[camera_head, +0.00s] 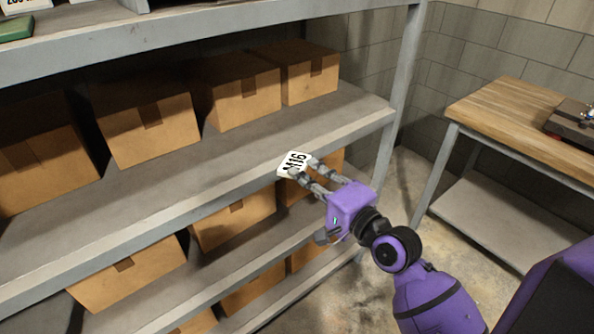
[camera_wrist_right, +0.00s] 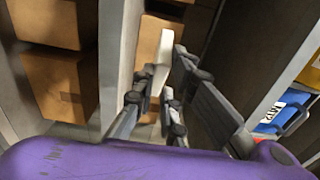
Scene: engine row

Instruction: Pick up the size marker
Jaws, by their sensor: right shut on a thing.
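The size marker (camera_head: 293,163) is a small white plate with black "M16" lettering. It shows in the head view in front of the edge of the middle shelf, tilted. My right gripper (camera_head: 304,170) is shut on it, with the fingers at its right side. In the right wrist view the marker (camera_wrist_right: 161,62) is a pale narrow plate seen nearly edge-on between the fingertips of my right gripper (camera_wrist_right: 158,90). I cannot tell whether the marker touches the shelf edge. My left gripper is not in view.
A grey shelf unit (camera_head: 222,172) holds several cardboard boxes (camera_head: 145,120). A wooden-topped workbench (camera_head: 510,115) stands at the right. Bare floor (camera_head: 405,195) lies between them. In the right wrist view, a blue bin (camera_wrist_right: 272,122) with a white label and a yellow bin (camera_wrist_right: 309,72) show at the right.

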